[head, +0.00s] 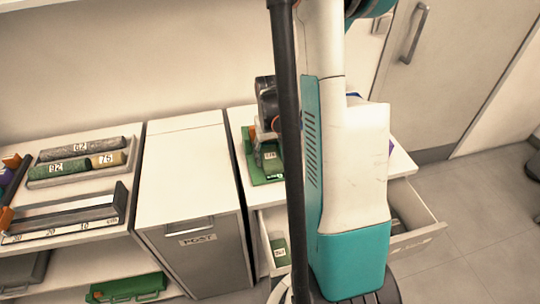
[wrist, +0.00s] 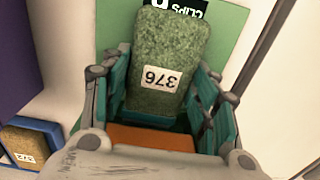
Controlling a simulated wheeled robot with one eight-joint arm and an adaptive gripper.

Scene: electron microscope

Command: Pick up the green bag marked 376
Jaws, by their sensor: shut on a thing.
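The green bag marked 376 (wrist: 168,62) is speckled, with a white label that reads upside down in the wrist view. My gripper (wrist: 158,98) is shut on it, with one teal finger on each side of the bag. In the head view, my gripper (head: 266,138) is over the white counter, partly hidden by my column, and the bag (head: 270,156) shows small below it. A green mat or tray (wrist: 222,42) with a black CLIPS label lies behind the bag. I cannot tell whether the bag touches it.
In the head view, an open drawer (head: 412,238) is below the counter. A grey POST cabinet (head: 195,255) stands left, beside a shelf with labelled bags (head: 62,168).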

